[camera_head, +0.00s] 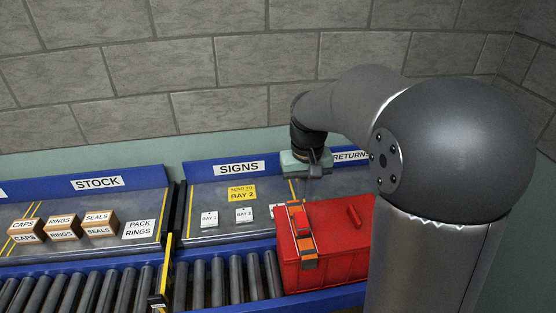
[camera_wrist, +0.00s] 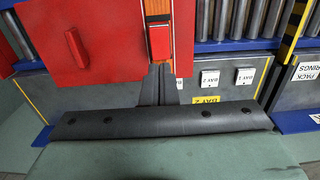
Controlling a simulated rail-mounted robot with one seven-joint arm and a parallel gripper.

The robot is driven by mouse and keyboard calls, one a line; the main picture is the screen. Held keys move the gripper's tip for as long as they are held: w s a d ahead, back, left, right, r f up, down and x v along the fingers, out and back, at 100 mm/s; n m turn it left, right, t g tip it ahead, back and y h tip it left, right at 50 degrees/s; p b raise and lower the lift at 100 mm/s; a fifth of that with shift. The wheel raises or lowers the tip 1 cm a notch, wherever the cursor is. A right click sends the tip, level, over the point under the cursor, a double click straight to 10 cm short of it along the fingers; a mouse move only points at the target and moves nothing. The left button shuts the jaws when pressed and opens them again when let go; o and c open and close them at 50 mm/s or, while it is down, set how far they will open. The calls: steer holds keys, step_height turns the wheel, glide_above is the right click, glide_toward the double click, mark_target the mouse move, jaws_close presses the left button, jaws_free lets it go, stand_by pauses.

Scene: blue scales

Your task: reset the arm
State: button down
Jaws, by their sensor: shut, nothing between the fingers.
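My arm reaches from the right over the work shelf, and my gripper (camera_head: 313,172) hangs above the back of the shelf, near the RETURNS label (camera_head: 351,155). The fingers are shut with nothing between them. In the wrist view the gripper's fingers (camera_wrist: 158,75) point toward the red case and appear together. The red case (camera_head: 345,235) with an orange strap stands on the rollers in front of my gripper, and it also shows in the wrist view (camera_wrist: 110,40). I see a gap between gripper and case, but its size is unclear.
Signs BAY 1 (camera_head: 209,219), BAY 2 (camera_head: 244,214) and a yellow BAY 2 card (camera_head: 242,193) lie on the SIGNS shelf. Boxes of caps (camera_head: 25,231), rings (camera_head: 62,228) and seals (camera_head: 98,223) stand on the STOCK shelf. A brick wall (camera_head: 130,85) is behind.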

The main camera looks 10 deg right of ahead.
steer(key=s+f+t, duration=0.1)
steer(key=s+f, duration=0.1)
steer(key=s, duration=1.9)
